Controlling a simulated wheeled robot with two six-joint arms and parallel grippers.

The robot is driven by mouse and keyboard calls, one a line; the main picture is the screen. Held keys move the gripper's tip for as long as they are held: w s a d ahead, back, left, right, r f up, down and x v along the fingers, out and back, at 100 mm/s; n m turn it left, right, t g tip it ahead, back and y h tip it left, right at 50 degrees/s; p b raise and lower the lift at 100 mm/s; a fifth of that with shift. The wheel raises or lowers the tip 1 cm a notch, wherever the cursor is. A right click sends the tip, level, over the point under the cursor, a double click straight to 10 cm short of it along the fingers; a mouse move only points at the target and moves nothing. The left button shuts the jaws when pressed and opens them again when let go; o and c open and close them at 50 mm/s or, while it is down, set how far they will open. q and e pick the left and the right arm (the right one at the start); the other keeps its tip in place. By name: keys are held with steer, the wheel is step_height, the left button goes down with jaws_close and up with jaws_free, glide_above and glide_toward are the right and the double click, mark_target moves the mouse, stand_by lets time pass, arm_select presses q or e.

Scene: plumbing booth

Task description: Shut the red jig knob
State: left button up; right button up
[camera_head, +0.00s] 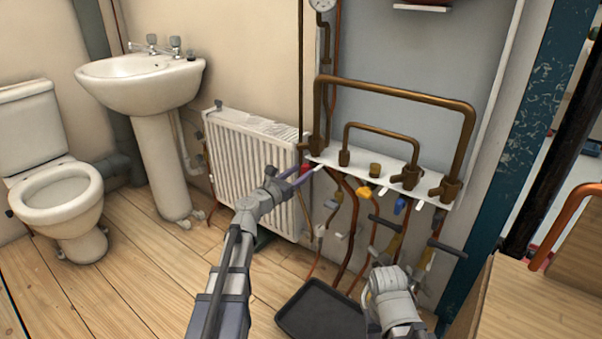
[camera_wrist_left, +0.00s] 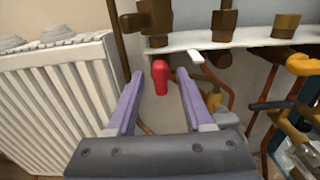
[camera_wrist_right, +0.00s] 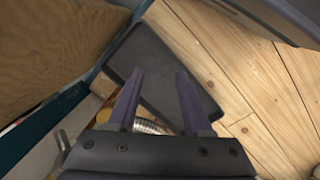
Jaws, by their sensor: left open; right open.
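The red jig knob (camera_head: 305,169) is small and sits under the left end of the white jig shelf (camera_head: 330,160). In the left wrist view the red knob (camera_wrist_left: 160,77) hangs upright below the shelf edge, between my left fingers and a little beyond them. My left gripper (camera_head: 299,177) is open around the line to the knob, and I cannot see it touching. It also shows in the left wrist view (camera_wrist_left: 158,100). My right gripper (camera_wrist_right: 160,95) is open and empty, pointing down above a black tray (camera_wrist_right: 165,75).
A white radiator (camera_head: 245,160) stands left of the knob. Yellow (camera_head: 364,192) and blue (camera_head: 400,205) knobs, copper pipes and levers hang right of it. The black tray (camera_head: 322,312) lies on the floor below. A wooden box edge (camera_head: 530,300) is at the right.

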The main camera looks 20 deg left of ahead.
arm_select(q)
steer(key=shift+w+d, duration=0.1)
steer(key=shift+w, duration=0.2)
steer(key=shift+c, duration=0.3)
jaws_close()
